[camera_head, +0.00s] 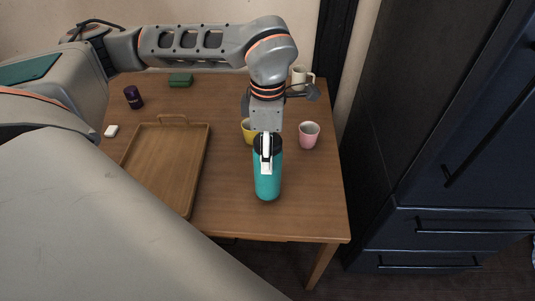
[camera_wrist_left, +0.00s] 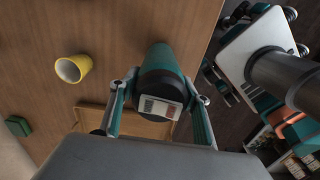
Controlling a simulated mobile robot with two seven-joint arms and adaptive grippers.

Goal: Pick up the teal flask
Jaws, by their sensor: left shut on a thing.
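The teal flask (camera_head: 267,182) is upright near the front of the wooden table (camera_head: 228,211), with a dark top. My left gripper (camera_head: 266,150) comes down from above and is shut on the flask's upper part. In the left wrist view the flask (camera_wrist_left: 160,62) is between the two fingers of the left gripper (camera_wrist_left: 160,103). I cannot tell whether the flask's base touches the table. My right gripper is not in view.
A yellow cup (camera_head: 246,131) is close behind the flask, a pink cup (camera_head: 309,135) behind right. A wooden tray (camera_head: 207,152) lies left. A cream mug (camera_head: 299,76), green box (camera_head: 180,80), dark purple cup (camera_head: 133,97) and white block (camera_head: 111,131) stand farther off.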

